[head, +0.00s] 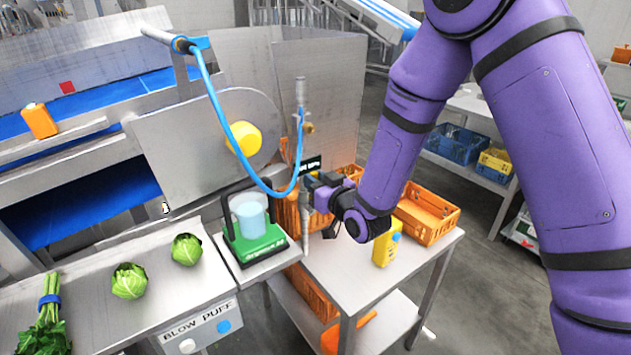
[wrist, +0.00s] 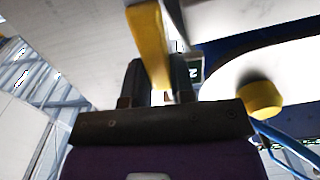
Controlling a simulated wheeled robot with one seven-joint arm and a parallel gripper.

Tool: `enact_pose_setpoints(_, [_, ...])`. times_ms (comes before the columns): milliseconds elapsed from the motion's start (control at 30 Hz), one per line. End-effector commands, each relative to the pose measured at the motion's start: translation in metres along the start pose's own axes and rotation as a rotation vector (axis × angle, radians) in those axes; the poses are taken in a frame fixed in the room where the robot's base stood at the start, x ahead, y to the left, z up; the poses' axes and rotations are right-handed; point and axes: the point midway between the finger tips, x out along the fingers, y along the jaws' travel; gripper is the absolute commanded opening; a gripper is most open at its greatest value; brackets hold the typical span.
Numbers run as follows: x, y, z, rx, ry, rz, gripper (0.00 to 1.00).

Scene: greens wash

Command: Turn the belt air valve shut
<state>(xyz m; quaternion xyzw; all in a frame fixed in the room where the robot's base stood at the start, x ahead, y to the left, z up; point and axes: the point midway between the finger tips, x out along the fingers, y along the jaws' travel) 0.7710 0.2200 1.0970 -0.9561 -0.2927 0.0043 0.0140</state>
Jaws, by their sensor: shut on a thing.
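The air valve's yellow handle (wrist: 150,45) shows in the wrist view as a bar reaching up between my dark fingers. My gripper (wrist: 158,85) is shut on it. In the head view my gripper (head: 312,188) is at the thin upright air pipe (head: 301,92), below a small brass fitting (head: 309,128). The handle and valve body are mostly hidden there by my fingers, so I cannot tell the handle's angle to the pipe. A blue hose (head: 216,105) loops down and up to the pipe.
A large yellow knob (head: 245,138) on a steel plate is left of the pipe. A green device (head: 256,242) with a clear container stands just left of my gripper. A yellow box (head: 387,246) and orange crate (head: 427,213) sit on the table (head: 350,282). Greens lie left.

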Motion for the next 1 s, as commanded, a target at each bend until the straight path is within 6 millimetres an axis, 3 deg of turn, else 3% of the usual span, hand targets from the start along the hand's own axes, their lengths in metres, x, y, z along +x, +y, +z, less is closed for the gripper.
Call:
enact_pose_setpoints(367, [0.000, 0.017, 0.001, 0.157, 0.000, 0.003, 0.00])
enact_pose_setpoints(1000, [-0.001, 0.069, 0.028, 0.753, 0.000, 0.005, 0.00])
